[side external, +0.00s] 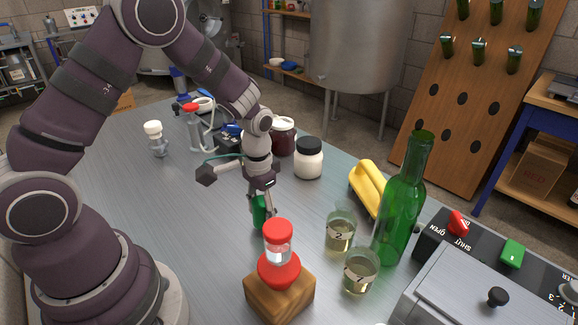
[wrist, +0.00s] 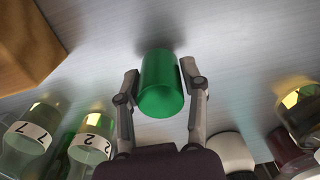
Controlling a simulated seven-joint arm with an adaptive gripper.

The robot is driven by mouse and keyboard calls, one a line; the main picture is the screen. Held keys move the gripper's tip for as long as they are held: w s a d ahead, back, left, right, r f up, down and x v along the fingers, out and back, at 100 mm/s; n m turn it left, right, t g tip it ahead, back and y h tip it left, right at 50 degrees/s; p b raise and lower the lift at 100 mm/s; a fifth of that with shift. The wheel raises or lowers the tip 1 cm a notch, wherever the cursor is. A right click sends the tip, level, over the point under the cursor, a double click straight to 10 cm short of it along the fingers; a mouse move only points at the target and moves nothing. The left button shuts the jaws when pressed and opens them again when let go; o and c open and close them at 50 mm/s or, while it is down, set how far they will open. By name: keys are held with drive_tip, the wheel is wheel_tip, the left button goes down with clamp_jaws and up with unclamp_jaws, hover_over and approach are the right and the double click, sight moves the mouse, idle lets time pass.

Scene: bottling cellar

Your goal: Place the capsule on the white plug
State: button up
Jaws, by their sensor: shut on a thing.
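In the side view the capsule (side external: 260,212) is just above or on the grey table, partly hidden behind the red-capped piece. My gripper (side external: 262,198) is shut on it. A white-topped piece (side external: 153,128) with a greyish lower body, seemingly the white plug, stands upright at the table's far left, well away from my gripper. It does not show in the wrist view.
Close in front of the capsule, a red-capped clear piece (side external: 278,240) stands in a red base on a wooden block (side external: 280,297). Jars (side external: 308,160) stand behind. Table left of my gripper is clear.

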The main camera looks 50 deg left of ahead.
sight(261, 202)
drive_tip(key=shift+f, duration=0.75)
drive_tip(key=shift+f, duration=0.1)
drive_tip(key=o, duration=0.7)
drive_tip(key=shift+c, duration=0.2)
wheel_tip(261, 202, up, 13)
drive_tip(key=shift+s+f, duration=0.1)
drive_tip(key=s+d+r+t, duration=0.2)
drive_tip(key=s+r+t, duration=0.3)
drive_tip(key=s+r, duration=0.2)
drive_tip(key=shift+s+r, duration=0.3)
drive_tip(key=shift+s, duration=0.6)
drive_tip(key=shift+o, duration=0.2)
drive_tip(key=shift+s+t, duration=0.3)
